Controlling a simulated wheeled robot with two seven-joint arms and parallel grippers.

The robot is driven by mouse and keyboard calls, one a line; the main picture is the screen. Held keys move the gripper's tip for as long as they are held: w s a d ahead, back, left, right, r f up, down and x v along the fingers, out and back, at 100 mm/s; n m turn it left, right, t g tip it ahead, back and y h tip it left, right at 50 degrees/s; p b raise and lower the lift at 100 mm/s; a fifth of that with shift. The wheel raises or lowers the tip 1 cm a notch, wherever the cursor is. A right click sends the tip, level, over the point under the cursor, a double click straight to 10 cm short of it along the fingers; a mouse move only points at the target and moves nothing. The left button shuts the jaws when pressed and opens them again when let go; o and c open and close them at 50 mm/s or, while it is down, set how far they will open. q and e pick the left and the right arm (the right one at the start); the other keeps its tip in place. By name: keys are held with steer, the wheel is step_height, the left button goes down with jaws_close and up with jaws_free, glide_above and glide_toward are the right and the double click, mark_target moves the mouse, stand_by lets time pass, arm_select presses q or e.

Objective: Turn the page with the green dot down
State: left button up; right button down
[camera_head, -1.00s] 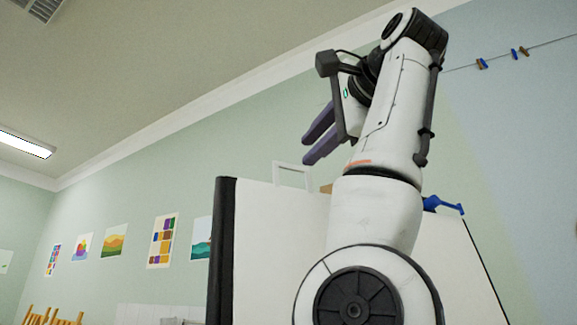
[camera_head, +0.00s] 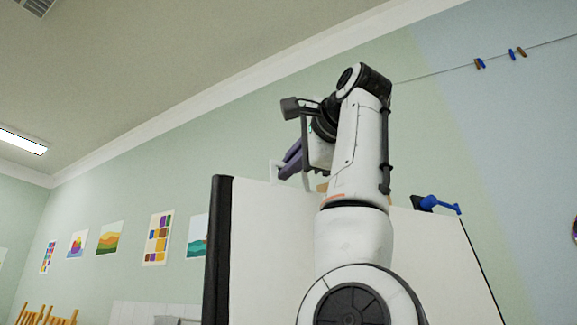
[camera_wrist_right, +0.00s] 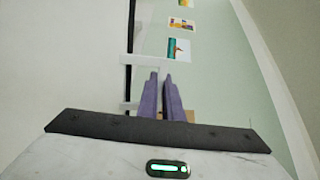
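A large white board or pad (camera_head: 265,235) with a black left edge stands in front of me. It also fills the left of the right wrist view (camera_wrist_right: 60,65). No green dot shows. My left gripper is out of view.
A blue clamp (camera_head: 440,204) sits at the board's top right. My right arm covers part of the board. Pictures (camera_head: 157,238) hang on the green wall behind. A line with clothespins (camera_head: 479,63) runs at the upper right. The air left of the board is clear.

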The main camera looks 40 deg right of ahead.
steer(key=b+v, duration=0.1)
steer(key=v, duration=0.8)
steer(key=shift+s+r, duration=0.2)
stand_by(0.3)
steer(key=shift+a, duration=0.1)
steer(key=f+b+v, duration=0.1)
steer(key=b+v, duration=0.1)
steer(key=v, duration=0.7)
steer(key=shift+f, duration=0.15)
stand_by(0.4)
steer(key=shift+s, duration=0.15)
